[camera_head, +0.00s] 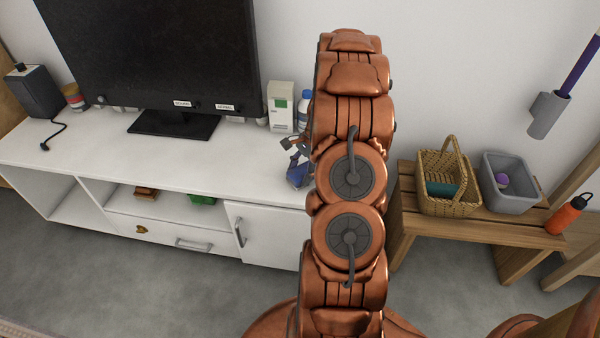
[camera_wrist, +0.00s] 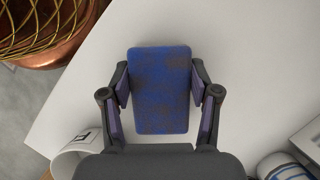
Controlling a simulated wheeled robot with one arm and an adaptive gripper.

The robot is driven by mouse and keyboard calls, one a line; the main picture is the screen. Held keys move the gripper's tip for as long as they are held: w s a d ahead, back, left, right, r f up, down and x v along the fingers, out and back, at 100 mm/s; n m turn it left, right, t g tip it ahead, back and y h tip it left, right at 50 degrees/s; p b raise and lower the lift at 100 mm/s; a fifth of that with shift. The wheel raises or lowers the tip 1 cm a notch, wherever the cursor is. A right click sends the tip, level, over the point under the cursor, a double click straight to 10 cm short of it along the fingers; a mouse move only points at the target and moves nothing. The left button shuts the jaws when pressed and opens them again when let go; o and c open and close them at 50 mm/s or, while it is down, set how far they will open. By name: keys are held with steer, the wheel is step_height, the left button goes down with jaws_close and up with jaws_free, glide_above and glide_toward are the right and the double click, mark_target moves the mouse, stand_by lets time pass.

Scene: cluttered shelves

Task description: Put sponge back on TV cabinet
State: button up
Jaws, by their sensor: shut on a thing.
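A blue sponge (camera_wrist: 160,112) with brownish stains is held upright in the picture between the two fingers of my gripper (camera_wrist: 160,84) in the wrist view. The fingers press on its left and right sides. The white TV cabinet (camera_head: 150,165) spans the left and middle of the head view. Its bare white top (camera_wrist: 255,70) lies behind the sponge in the wrist view. In the head view the sponge (camera_head: 298,176) shows as a small blue patch at the cabinet's right end. I cannot tell whether the sponge touches the top.
A TV (camera_head: 150,60), a white box (camera_head: 281,106) and a blue-capped bottle (camera_head: 305,107) stand along the back of the cabinet. A white mug (camera_wrist: 75,150) is close to my gripper. A wooden bench (camera_head: 480,225) with a basket (camera_head: 448,190) and grey bin (camera_head: 510,190) stands right.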

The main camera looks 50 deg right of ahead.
steer(key=shift+f, duration=0.1)
steer(key=o, duration=1.2)
steer(key=shift+o, duration=0.2)
